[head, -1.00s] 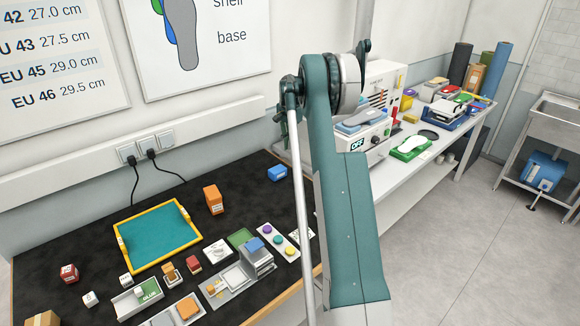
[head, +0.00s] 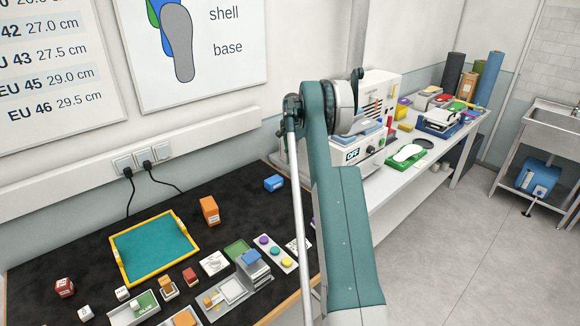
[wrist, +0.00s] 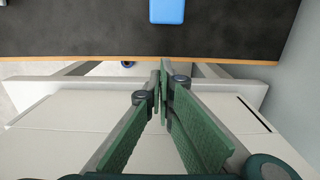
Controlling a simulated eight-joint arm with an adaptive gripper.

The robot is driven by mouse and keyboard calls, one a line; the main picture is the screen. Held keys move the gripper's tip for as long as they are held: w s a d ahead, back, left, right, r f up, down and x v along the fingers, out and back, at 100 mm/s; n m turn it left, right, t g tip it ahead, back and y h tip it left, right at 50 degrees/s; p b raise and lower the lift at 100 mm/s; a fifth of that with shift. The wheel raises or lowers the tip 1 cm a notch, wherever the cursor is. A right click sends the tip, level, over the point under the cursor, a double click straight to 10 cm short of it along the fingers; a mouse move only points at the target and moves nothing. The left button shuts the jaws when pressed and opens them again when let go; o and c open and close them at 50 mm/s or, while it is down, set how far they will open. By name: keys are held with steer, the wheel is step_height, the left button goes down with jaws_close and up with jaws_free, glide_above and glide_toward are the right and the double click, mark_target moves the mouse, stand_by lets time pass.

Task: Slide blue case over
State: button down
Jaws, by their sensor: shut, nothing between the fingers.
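The blue case (head: 274,183) lies on the dark worktop near its back right, left of my arm in the head view. It also shows at the top edge of the wrist view (wrist: 167,11), partly cut off. My gripper (wrist: 161,75) is shut and empty. Its green fingers meet in the wrist view, short of the worktop's wooden edge and apart from the case. The gripper cannot be made out in the head view, where my arm fills the middle.
An orange box (head: 209,210) and a teal tray with a yellow rim (head: 115,250) stand left of the case. Several small blocks and holders fill the front. The worktop around the case is clear. A white bench (head: 385,190) with machines stands right.

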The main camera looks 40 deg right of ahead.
mark_target(254, 199)
step_height(254, 199, down, 10)
steer(key=shift+r, duration=0.25)
steer(key=a, duration=0.2)
steer(key=shift+a+r, duration=0.1)
steer(key=shift+a, duration=0.9)
steer(key=a+b, duration=0.4)
steer(key=a, duration=1.6)
steer(key=shift+a+b, duration=0.2)
steer(key=shift+b, duration=0.1)
